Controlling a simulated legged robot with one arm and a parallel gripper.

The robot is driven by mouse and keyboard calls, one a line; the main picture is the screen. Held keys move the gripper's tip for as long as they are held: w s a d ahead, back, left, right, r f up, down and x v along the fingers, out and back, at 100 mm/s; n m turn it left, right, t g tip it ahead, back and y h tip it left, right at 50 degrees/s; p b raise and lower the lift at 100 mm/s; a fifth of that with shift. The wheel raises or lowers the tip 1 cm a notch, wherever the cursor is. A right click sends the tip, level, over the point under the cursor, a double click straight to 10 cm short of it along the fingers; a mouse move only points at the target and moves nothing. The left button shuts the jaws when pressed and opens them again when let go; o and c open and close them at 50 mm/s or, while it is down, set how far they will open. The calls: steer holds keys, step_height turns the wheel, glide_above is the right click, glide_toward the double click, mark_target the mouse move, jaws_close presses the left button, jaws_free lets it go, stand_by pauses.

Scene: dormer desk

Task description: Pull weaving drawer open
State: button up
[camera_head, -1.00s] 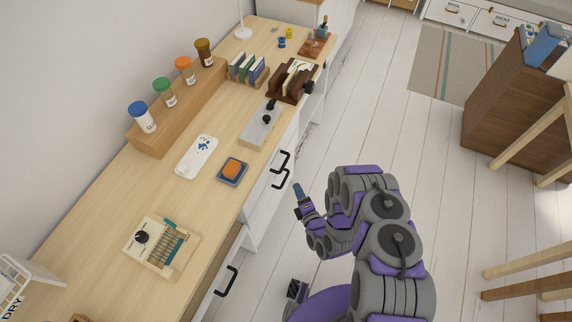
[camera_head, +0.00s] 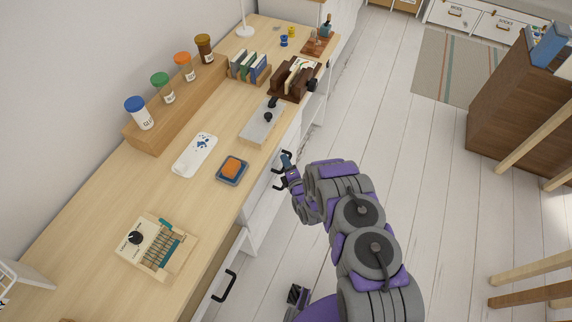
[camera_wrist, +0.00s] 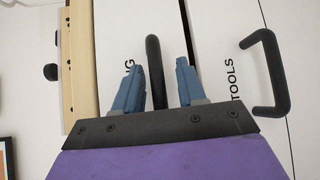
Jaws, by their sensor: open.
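In the wrist view a white drawer front (camera_wrist: 120,22) carries a label of which only the end, "NG", shows. Its black bar handle (camera_wrist: 153,52) lies between the two blue fingertips of my gripper (camera_wrist: 158,82), with a gap visible on each side. My gripper is open. It hides the handle's lower part and most of the label. The drawer looks shut.
Beside it is a drawer labelled TOOLS (camera_wrist: 233,80) with its own black handle (camera_wrist: 270,75). The wooden desktop (camera_head: 95,215) above holds a small loom (camera_head: 152,247), a blue tray with an orange block (camera_head: 232,169), and jars.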

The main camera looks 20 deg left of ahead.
steer(key=shift+w+a, duration=0.1)
steer(key=shift+c, duration=0.2)
jaws_close()
stand_by(0.5)
